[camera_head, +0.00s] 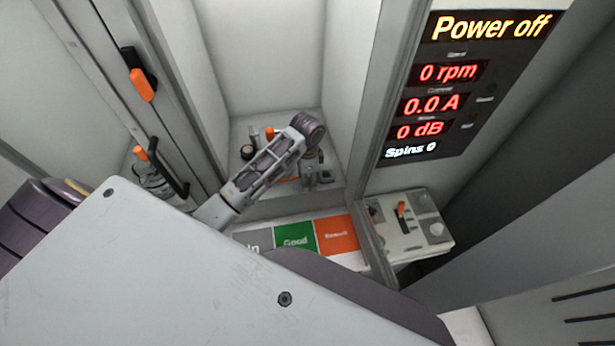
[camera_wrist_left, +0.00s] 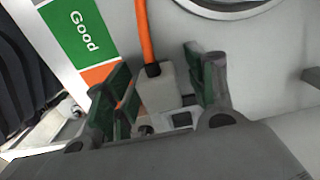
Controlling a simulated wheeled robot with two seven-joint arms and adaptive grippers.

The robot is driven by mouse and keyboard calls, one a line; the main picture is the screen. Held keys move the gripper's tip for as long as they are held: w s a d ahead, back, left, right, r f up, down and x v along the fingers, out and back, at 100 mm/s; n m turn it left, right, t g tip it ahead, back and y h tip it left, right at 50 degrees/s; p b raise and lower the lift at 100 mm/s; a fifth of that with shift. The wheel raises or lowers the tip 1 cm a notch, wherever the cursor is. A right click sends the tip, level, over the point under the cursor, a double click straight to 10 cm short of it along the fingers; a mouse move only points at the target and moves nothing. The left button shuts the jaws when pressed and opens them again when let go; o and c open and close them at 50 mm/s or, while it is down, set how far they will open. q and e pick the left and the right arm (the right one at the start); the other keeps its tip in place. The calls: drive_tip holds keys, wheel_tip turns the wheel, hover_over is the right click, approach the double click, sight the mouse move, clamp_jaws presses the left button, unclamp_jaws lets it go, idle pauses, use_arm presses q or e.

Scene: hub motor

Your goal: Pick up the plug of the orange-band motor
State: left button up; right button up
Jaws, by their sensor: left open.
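In the left wrist view a pale grey plug (camera_wrist_left: 160,90) with an orange cable (camera_wrist_left: 145,35) running up from it sits between the fingers of my left gripper (camera_wrist_left: 162,92). The green-padded fingers are apart, one on each side of the plug; I cannot tell whether either touches it. A round metal rim (camera_wrist_left: 232,10) shows at the top edge; I cannot tell whether it is the motor. In the head view my left arm reaches into the booth and its wrist hides most of the gripper and what lies under it. My right gripper is not in view.
Green "Good" and orange panels (camera_head: 295,242) lie in front of the booth floor. A control box (camera_head: 408,225) with an orange lever stands to the right. The display (camera_head: 450,85) reads "Power off", 0 rpm. Booth walls close in on both sides; an orange-ended handle (camera_head: 141,84) is at left.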

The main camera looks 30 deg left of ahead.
use_arm(q)
drive_tip(key=c, duration=1.2)
drive_tip(key=shift+w+r, duration=0.1)
drive_tip(key=shift+r, duration=0.1)
